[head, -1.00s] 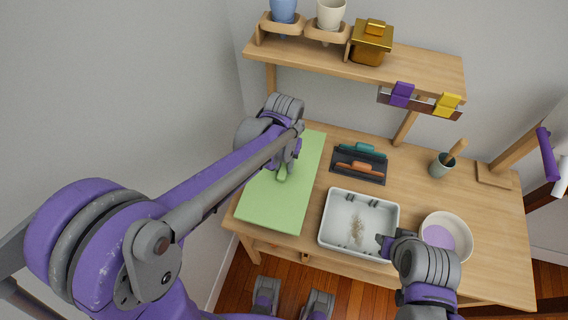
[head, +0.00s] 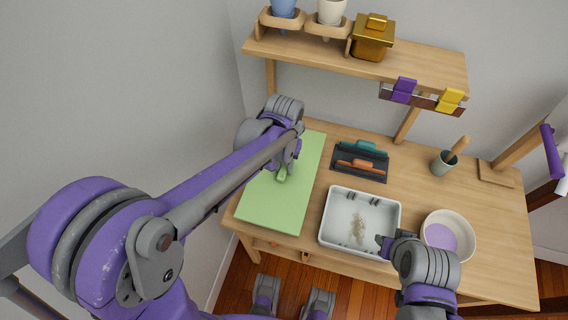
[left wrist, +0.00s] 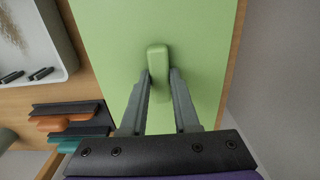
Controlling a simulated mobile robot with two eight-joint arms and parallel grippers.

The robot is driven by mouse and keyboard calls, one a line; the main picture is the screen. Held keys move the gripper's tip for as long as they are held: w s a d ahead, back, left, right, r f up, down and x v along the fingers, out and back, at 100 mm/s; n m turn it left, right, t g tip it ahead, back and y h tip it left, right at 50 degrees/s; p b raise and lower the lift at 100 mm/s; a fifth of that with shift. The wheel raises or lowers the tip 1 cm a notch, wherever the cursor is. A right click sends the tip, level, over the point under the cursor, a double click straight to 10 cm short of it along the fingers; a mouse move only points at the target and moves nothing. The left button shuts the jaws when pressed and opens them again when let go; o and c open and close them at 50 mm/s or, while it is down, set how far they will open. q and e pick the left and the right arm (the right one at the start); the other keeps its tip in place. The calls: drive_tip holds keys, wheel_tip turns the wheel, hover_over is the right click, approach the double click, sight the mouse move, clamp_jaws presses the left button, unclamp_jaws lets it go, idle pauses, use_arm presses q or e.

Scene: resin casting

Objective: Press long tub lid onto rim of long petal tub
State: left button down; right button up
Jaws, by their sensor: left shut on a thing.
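The long tub lid (head: 270,205) is a light green slab with a bar handle, at the left of the table. It fills the middle of the left wrist view (left wrist: 110,50). My left gripper (left wrist: 160,75) is shut on the lid's green handle (left wrist: 157,58). I cannot tell whether the lid touches the tabletop. The long petal tub (head: 325,220) is a white open tub with dried petals (head: 359,228) on its floor, right of the lid and apart from it. My right gripper (head: 384,243) is at the tub's right front rim; its jaws are unclear.
A dark rack (head: 345,170) with orange and teal handles stands behind the tub. A round bowl (head: 463,219) with purple contents is to its right, and a cup (head: 440,163) with a wooden tool behind that. A shelf (head: 420,75) with pots hangs above the back.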

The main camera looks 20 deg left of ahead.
sight(284, 168)
use_arm(q)
drive_tip(key=shift+f, duration=0.15)
drive_tip(key=c, duration=0.6)
unclamp_jaws()
wheel_tip(284, 168, up, 11)
drive_tip(key=shift+p, duration=0.55)
drive_tip(key=s+a+t+p, duration=0.1)
drive_tip(key=s+a, duration=0.1)
drive_tip(key=s, duration=0.2)
drive_tip(key=s+a+t+p, duration=0.1)
drive_tip(key=s+a+t, duration=0.1)
drive_tip(key=s, duration=0.3)
drive_tip(key=s+a+t+p, duration=0.2)
drive_tip(key=s, duration=0.3)
drive_tip(key=shift+s+a+f, duration=0.1)
drive_tip(key=shift+a+f, duration=0.2)
drive_tip(key=shift+f, duration=0.05)
